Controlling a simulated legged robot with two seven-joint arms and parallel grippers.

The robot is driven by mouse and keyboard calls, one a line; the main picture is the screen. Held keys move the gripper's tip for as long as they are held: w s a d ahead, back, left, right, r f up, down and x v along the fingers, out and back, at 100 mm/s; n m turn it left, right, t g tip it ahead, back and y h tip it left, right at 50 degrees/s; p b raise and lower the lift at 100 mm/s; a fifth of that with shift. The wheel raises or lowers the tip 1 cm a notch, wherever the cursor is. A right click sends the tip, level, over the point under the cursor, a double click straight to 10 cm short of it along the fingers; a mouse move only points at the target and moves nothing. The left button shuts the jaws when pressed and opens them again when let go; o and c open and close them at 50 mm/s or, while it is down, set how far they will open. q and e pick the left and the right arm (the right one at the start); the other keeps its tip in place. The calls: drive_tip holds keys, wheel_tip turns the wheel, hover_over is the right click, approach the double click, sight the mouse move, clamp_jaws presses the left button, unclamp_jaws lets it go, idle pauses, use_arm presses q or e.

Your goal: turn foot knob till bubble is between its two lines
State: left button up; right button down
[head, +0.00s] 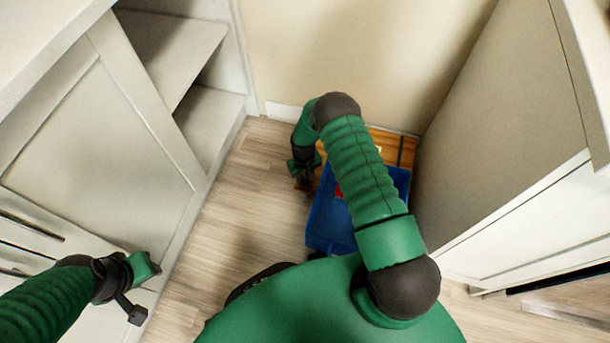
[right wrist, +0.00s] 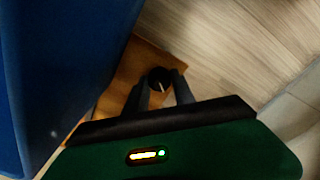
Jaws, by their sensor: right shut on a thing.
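The foot knob (right wrist: 160,77) is a small dark round knob with a pale mark, at the corner of an orange-brown wooden board (right wrist: 125,78) in the right wrist view. My right gripper (right wrist: 165,90) is shut on the knob, one dark finger on each side. In the head view my right gripper (head: 304,178) reaches down at the board's left side, and the knob cannot be made out there. The wooden board (head: 393,146) is partly covered by my right arm. I cannot make out the bubble or its two lines. My left gripper (head: 140,290) is off to the left, its jaws unclear.
A blue crate (head: 325,225) with something red (head: 338,191) in it stands beside the board, close to my right gripper. White shelving (head: 185,60) is at left, a tall panel (head: 500,130) at right, a wall behind. Wooden floor (head: 235,215) is clear left of the crate.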

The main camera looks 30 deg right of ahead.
drive_tip(key=m, duration=0.4)
drive_tip(key=shift+m+p, duration=0.3)
drive_tip(key=shift+p, duration=0.05)
drive_tip(key=m, duration=0.5)
drive_tip(key=shift+m, duration=0.3)
drive_tip(key=c, duration=1.1)
unclamp_jaws()
drive_tip(key=shift+o, duration=0.2)
